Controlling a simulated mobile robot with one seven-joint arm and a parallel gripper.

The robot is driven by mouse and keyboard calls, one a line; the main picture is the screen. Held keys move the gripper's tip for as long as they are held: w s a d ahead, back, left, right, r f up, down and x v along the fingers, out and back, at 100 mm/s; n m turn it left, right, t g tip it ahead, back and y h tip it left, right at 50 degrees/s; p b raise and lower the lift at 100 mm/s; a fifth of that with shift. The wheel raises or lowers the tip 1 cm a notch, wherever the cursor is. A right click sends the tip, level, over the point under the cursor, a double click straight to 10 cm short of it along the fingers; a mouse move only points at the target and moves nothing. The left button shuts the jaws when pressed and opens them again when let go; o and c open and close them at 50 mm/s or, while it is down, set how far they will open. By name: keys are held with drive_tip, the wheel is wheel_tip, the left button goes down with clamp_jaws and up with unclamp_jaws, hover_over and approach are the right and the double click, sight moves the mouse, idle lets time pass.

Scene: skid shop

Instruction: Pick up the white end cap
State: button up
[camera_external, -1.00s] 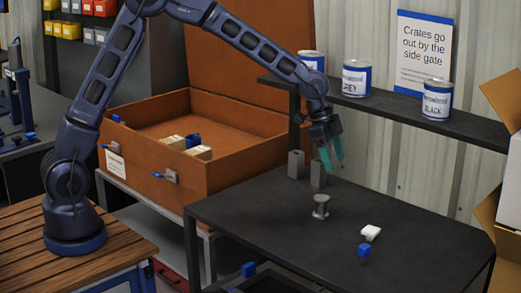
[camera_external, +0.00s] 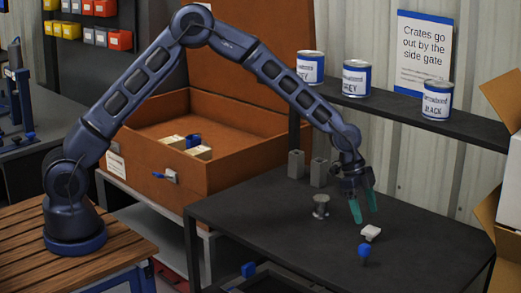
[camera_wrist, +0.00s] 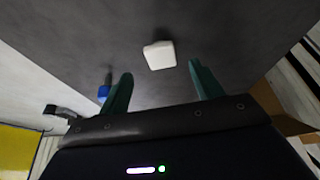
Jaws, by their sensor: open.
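The white end cap (camera_external: 371,232) lies on the dark table, near its right side. In the wrist view the white end cap (camera_wrist: 160,55) shows as a small block beyond the fingertips, between their lines. My gripper (camera_external: 365,214) is open and empty, its teal fingers pointing down just above and left of the cap. In the wrist view my gripper (camera_wrist: 160,72) has its two fingers spread apart. They do not appear to touch the cap.
A blue-topped piece (camera_external: 365,251) stands close in front of the cap. A grey spool-shaped part (camera_external: 321,206) and grey blocks (camera_external: 318,172) are on the table to the left. A shelf (camera_external: 400,102) with paint cans runs behind. The table's front right is clear.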

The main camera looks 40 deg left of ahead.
sight(371, 229)
drive_tip(key=shift+x, duration=2.65)
drive_tip(key=shift+w+d, duration=0.1)
drive_tip(key=c, duration=1.1)
